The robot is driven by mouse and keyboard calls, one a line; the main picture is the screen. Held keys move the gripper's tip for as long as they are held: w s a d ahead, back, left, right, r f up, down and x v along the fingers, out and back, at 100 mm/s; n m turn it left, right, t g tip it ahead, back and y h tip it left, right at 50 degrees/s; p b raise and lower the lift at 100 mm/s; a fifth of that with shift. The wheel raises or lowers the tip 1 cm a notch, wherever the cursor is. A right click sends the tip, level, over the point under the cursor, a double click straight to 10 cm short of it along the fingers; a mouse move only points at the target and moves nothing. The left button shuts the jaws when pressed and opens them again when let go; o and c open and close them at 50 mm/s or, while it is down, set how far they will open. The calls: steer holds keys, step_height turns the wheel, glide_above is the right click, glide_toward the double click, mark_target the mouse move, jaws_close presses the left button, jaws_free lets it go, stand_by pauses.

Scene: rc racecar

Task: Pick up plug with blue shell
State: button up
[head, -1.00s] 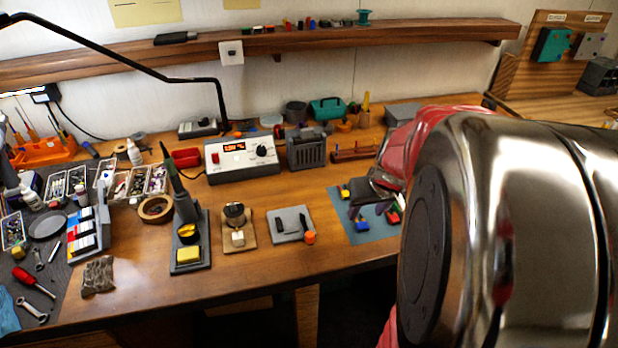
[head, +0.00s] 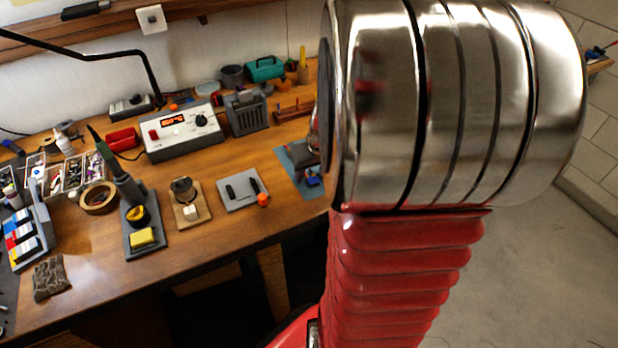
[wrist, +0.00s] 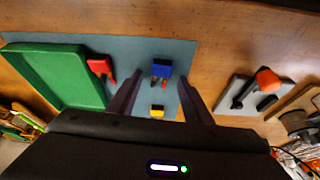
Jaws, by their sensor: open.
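The plug with the blue shell (wrist: 161,71) lies on a blue-grey mat (wrist: 185,52) in the wrist view, with its dark and reddish end toward me. A small blue part also shows on the mat in the head view (head: 313,180). A red-shelled plug (wrist: 101,67) lies to its left and a yellow one (wrist: 157,110) lies nearer my gripper. My gripper (wrist: 158,82) is open and empty, its two dark fingers spread on either side of the yellow and blue plugs in the picture. I cannot tell its height above the mat. My arm hides most of the mat in the head view.
A green tray (wrist: 98,90) stands left of the plugs. A grey plate (wrist: 225,100) with dark parts and an orange-capped item (wrist: 268,80) lies right of the mat. Bare wooden bench separates them. A soldering station (head: 183,132) stands farther back.

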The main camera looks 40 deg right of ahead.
mark_target(312, 177)
steer(key=shift+c, duration=0.3)
steer(key=c, duration=1)
steer(key=shift+r, duration=0.15)
steer(key=shift+c, duration=0.2)
step_height(312, 177, up, 10)
steer(key=shift+s+f, duration=0.2)
stand_by(0.4)
